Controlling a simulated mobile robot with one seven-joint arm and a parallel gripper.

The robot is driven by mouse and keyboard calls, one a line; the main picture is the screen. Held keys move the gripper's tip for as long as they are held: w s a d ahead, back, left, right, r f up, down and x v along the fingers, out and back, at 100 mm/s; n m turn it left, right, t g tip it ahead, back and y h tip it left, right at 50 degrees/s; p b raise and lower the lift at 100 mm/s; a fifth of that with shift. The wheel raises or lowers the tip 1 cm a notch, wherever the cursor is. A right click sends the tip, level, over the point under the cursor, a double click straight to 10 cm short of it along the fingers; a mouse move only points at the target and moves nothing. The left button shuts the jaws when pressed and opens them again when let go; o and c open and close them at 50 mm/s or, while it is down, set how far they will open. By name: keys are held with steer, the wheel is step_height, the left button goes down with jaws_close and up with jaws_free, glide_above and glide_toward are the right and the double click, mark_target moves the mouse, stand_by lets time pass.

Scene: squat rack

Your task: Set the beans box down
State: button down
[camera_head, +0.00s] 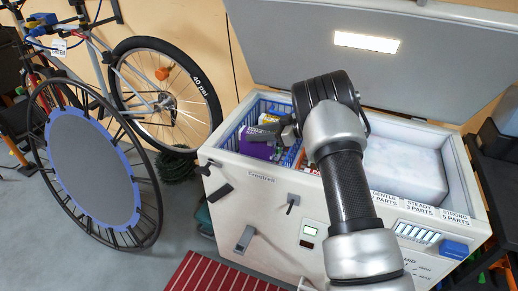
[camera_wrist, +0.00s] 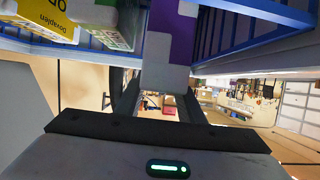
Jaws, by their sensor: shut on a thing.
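A purple and white box (camera_head: 255,150) is at the left end of the open freezer, in or just over the blue basket (camera_head: 232,137). I take it for the beans box, though its label is not readable. In the wrist view the purple and white box (camera_wrist: 181,36) lies directly ahead of the fingers. My gripper (camera_head: 265,132) reaches in from the right and is shut on this box; it also shows in the wrist view (camera_wrist: 158,82). The box's underside is hidden, so I cannot tell whether it touches the basket floor.
A yellow and green box (camera_wrist: 55,20) and blue basket bars (camera_wrist: 235,35) are close by. The white freezer (camera_head: 245,185) has its grey lid (camera_head: 300,50) raised behind. A pale block (camera_head: 403,165) fills its right side.

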mark_target(258, 145)
steer(key=shift+f+b, duration=0.6)
steer(key=shift+f, duration=2.05)
steer(key=shift+f, duration=0.1)
steer(key=c, duration=1.2)
jaws_free()
steer(key=shift+f, duration=0.1)
